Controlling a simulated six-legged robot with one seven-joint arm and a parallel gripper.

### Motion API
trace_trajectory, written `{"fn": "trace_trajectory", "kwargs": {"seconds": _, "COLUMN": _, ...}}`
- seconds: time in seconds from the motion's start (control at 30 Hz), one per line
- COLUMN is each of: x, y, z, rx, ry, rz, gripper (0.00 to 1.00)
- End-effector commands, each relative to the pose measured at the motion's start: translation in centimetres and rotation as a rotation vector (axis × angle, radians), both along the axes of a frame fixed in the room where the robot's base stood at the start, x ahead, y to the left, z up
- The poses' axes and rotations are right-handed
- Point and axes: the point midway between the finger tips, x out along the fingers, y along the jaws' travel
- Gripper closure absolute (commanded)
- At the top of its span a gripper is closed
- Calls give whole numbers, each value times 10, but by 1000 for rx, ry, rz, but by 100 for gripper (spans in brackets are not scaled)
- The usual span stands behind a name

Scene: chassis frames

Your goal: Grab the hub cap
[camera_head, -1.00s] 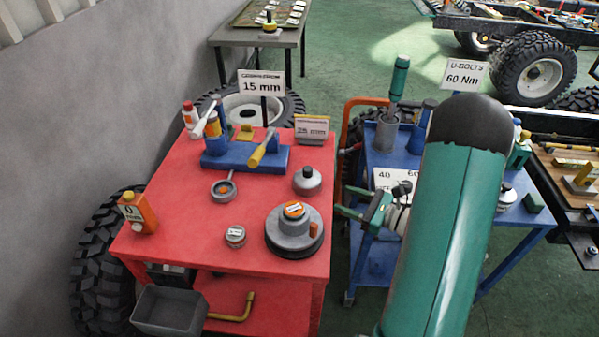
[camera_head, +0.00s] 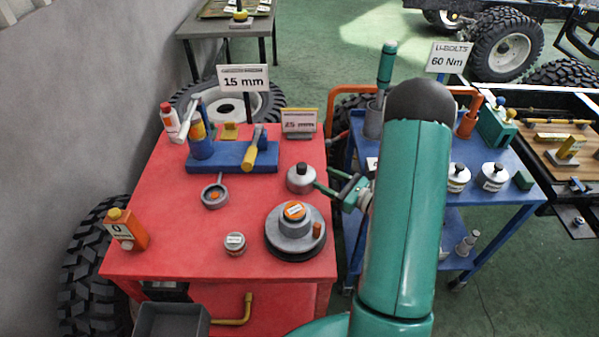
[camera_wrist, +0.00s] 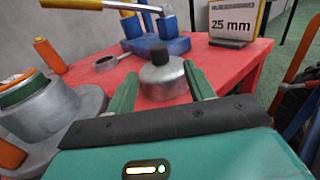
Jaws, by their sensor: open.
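A silver domed cap with a dark knob on top (camera_head: 301,178), which looks like the hub cap, stands upright on the red table (camera_head: 180,240) near its right edge. My gripper (camera_head: 325,178) comes in from the right, its green fingers open and its tips close to the cap's right side. In the wrist view the cap (camera_wrist: 163,80) shows between the two open fingers (camera_wrist: 160,74), slightly ahead. I see no grip on it; whether a finger touches it cannot be told. The fingers partly cover its lower sides.
A grey stepped hub (camera_head: 292,232) with an orange-labelled top stands in front of the cap. A small labelled tin (camera_head: 235,243), a grey ring (camera_head: 214,194), a blue stand (camera_head: 232,158) and a 25 mm sign (camera_head: 299,122) are nearby. A blue cart (camera_head: 500,180) stands right.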

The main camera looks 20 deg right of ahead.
Motion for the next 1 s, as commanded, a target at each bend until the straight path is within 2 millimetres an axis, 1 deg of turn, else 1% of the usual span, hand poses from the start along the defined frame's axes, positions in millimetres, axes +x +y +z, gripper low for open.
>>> {"fn": "trace_trajectory", "kwargs": {"seconds": 0.03, "x": 9, "y": 7, "z": 0, "rx": 1, "ry": -1, "rz": 5, "gripper": 47}}
{"fn": "trace_trajectory", "kwargs": {"seconds": 0.13, "x": 24, "y": 16, "z": 0, "rx": 1, "ry": -1, "rz": 4, "gripper": 47}}
{"fn": "trace_trajectory", "kwargs": {"seconds": 0.2, "x": 32, "y": 21, "z": 0, "rx": 1, "ry": 1, "rz": 4, "gripper": 47}}
{"fn": "trace_trajectory", "kwargs": {"seconds": 0.37, "x": 43, "y": 27, "z": 0, "rx": 1, "ry": 1, "rz": 3, "gripper": 47}}
{"fn": "trace_trajectory", "kwargs": {"seconds": 0.67, "x": 80, "y": 51, "z": -2, "rx": 1, "ry": -1, "rz": 4, "gripper": 47}}
{"fn": "trace_trajectory", "kwargs": {"seconds": 0.77, "x": 85, "y": 54, "z": -2, "rx": 0, "ry": 0, "rz": 2, "gripper": 47}}
{"fn": "trace_trajectory", "kwargs": {"seconds": 0.97, "x": 86, "y": 54, "z": -2, "rx": 1, "ry": 1, "rz": 1, "gripper": 47}}
{"fn": "trace_trajectory", "kwargs": {"seconds": 1.0, "x": 86, "y": 54, "z": -2, "rx": 1, "ry": 1, "rz": 1, "gripper": 53}}
